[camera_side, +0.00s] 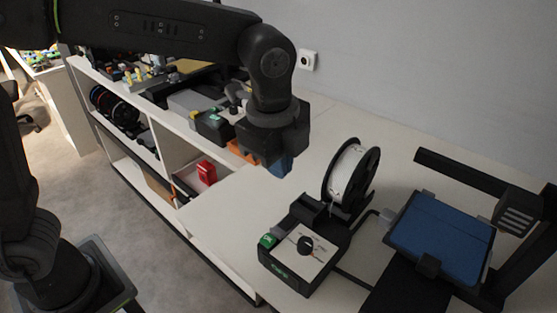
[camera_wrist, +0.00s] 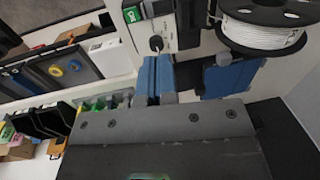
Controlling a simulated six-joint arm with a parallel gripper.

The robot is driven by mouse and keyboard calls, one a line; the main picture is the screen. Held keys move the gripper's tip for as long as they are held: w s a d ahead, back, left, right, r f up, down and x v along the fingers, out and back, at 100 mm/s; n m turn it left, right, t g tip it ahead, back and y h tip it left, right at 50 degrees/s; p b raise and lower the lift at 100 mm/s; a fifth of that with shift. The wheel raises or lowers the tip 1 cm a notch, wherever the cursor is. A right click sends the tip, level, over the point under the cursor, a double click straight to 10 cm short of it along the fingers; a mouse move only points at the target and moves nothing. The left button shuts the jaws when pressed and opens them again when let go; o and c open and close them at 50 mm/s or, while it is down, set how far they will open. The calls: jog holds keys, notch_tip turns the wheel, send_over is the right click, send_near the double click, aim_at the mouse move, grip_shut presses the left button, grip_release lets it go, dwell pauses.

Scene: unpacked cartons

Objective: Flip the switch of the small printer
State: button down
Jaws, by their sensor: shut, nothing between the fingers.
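The small printer (camera_side: 440,240) stands at the right of the white bench in the side view, with a blue bed and a black frame. Its control box (camera_side: 316,262) stands to the left of the bed, with a round black knob (camera_side: 305,245) and a green switch (camera_side: 268,240) at its left corner. The wrist view shows the green switch (camera_wrist: 132,14) and the knob (camera_wrist: 156,43) near the top. My gripper (camera_side: 280,168) is shut and empty, above the bench and apart from the box. Its blue fingers (camera_wrist: 157,76) appear just below the knob in the wrist view.
A white filament spool (camera_side: 350,174) stands behind the box, and it also shows at top right in the wrist view (camera_wrist: 262,34). Tools and boxes crowd the bench's far left. A red object (camera_side: 206,172) sits on a shelf below. Bench between gripper and box is clear.

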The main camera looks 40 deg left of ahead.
aim_at(290, 220)
jog(key=shift+w, duration=0.1)
jog(key=shift+w+d+r, duration=0.1)
jog(key=shift+w+d, duration=0.05)
jog(key=shift+w, duration=0.5)
jog(key=f, duration=0.4)
jog(key=w+f, duration=0.1)
jog(key=f, duration=0.9)
jog(key=shift+w, duration=0.35)
jog(key=shift+f, duration=0.25)
jog(key=shift+s, duration=0.15)
